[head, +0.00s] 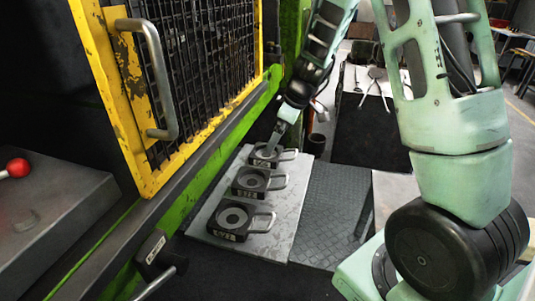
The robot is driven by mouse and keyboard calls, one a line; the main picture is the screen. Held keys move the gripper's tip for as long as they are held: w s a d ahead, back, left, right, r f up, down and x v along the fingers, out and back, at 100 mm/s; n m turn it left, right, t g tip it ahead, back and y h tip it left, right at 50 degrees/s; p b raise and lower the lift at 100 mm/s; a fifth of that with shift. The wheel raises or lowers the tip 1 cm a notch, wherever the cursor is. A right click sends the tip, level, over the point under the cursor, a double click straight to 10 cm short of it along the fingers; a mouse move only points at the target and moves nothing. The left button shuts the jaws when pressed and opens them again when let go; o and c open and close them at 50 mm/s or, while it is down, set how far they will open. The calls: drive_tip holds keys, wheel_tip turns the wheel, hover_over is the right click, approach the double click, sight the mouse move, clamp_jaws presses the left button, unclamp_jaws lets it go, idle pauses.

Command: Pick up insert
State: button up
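Three dark inserts with round ring recesses and grey loop handles lie in a row on a light metal plate (286,226). The near insert (236,221) and the middle insert (253,181) are in clear view. The far insert (266,156) is partly covered by my gripper (271,148), whose tip reaches down over it. The fingers are small and seen edge-on, so I cannot tell whether they are open, or whether they touch the insert.
A yellow-framed mesh guard (195,70) with a grey handle stands on the left, above a green press frame (240,105). A red knob (18,167) is on a grey box at the far left. Tools lie on a bench (372,80) behind. Dark tread flooring (335,205) is right of the plate.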

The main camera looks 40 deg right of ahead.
sight(266, 155)
drive_tip(key=shift+p+x, duration=0.8)
drive_tip(key=shift+x, duration=2.5)
drive_tip(key=shift+d, duration=0.1)
drive_tip(key=c, duration=1.5)
drive_tip(key=shift+w+r, duration=0.1)
drive_tip(key=shift+w, duration=0.05)
drive_tip(key=c, duration=0.5)
drive_tip(key=shift+o, duration=0.2)
drive_tip(key=shift+r, duration=0.1)
